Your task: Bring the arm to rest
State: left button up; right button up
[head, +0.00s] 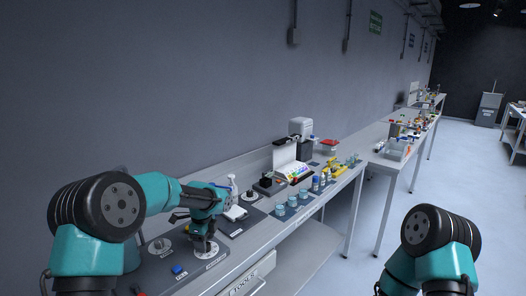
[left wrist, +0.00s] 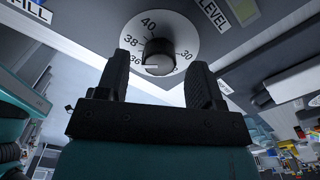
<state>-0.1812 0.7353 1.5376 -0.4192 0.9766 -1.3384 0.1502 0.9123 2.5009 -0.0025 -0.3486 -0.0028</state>
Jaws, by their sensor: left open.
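My left arm reaches in from the left in the head view. Its gripper (head: 203,236) is over a round white dial (head: 206,250) on the grey bench panel. In the left wrist view the gripper (left wrist: 160,70) has its two black fingers spread and nothing held. A dark knob with a pale end (left wrist: 158,60) shows between and just beyond the fingertips, on the dial (left wrist: 178,22) marked 36, 38, 40 and 30. Whether a finger touches the knob I cannot tell. My right arm shows at the lower right of the head view; its gripper is out of frame.
A second dial (head: 159,246) and a blue button (head: 178,269) lie left of the gripper. Blue cups (head: 292,202) and small jars stand farther right along the bench, before a white machine (head: 301,128). The floor (head: 420,185) to the right is clear.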

pick_arm(q)
notch_tip(320, 180, up, 16)
notch_tip(320, 180, down, 18)
jog(key=shift+r, duration=0.15)
jog(key=shift+r+n, duration=0.2)
jog(key=shift+n, duration=0.5)
jog(key=shift+s+n, duration=0.1)
jog(key=shift+n, duration=2.9)
